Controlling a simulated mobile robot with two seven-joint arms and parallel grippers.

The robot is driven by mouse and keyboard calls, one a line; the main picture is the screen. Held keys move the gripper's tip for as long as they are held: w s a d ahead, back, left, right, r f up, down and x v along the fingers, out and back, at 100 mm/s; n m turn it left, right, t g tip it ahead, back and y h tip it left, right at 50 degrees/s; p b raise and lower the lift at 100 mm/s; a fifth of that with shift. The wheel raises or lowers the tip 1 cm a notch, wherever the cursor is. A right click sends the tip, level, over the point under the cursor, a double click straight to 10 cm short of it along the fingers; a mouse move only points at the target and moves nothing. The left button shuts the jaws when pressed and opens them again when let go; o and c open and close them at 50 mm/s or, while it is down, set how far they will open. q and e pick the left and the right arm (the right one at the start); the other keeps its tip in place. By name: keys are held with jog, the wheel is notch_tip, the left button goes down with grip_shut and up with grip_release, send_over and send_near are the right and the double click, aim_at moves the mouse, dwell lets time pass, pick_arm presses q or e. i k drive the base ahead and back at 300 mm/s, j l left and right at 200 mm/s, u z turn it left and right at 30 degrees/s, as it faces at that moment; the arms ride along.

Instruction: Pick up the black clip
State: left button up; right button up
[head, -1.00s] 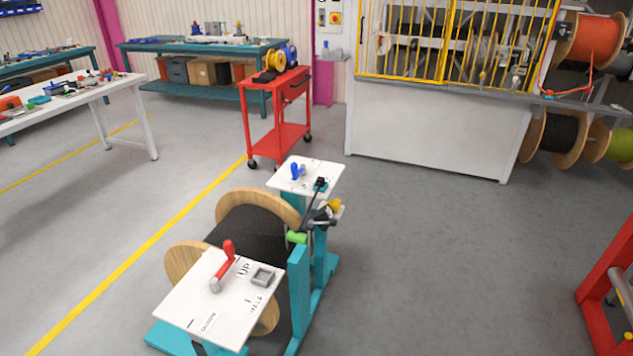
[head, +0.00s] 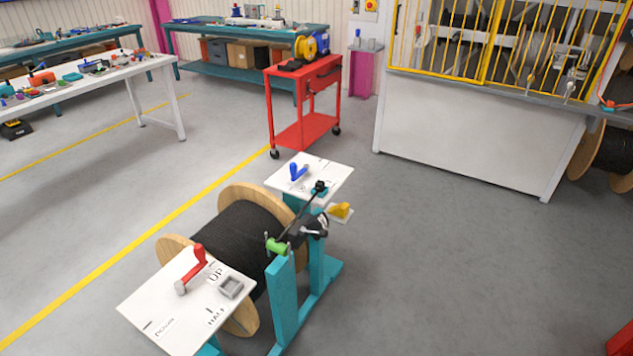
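A small black part (head: 313,226) with a silvery piece sits at the right side of the cable reel stand, beside the yellow piece. A black-knobbed rod (head: 319,187) rises near it by the rear white plate. Dark items (head: 292,65) also lie on top of the red cart. I cannot tell for sure which of these is the black clip. Neither of my grippers is in view.
The teal stand (head: 284,300) holds a wooden reel (head: 243,235) of black cable, with white plates bearing red and blue handles. Behind it stand the red cart (head: 303,131) and a yellow-barred enclosure (head: 470,130). A white table (head: 75,95) is at left.

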aim_at(319, 185)
jog(key=i+l+u, duration=0.25)
jog(key=i+l, duration=0.25)
jog(key=l, duration=0.15)
jog(key=i+l+u, duration=0.25)
jog(key=i+l, duration=0.15)
jog(key=l, duration=0.3)
jog(key=i+l+u, duration=0.15)
jog(key=l, duration=0.25)
jog(key=i+l+u, duration=0.1)
jog(key=i+l, duration=0.15)
jog(key=l, duration=0.15)
jog(key=i+l+u, duration=0.15)
jog(key=l, duration=0.25)
jog(key=i+l+u, duration=0.1)
jog(key=l, duration=0.35)
jog(key=i+l, duration=0.65)
jog(key=l+u, duration=0.05)
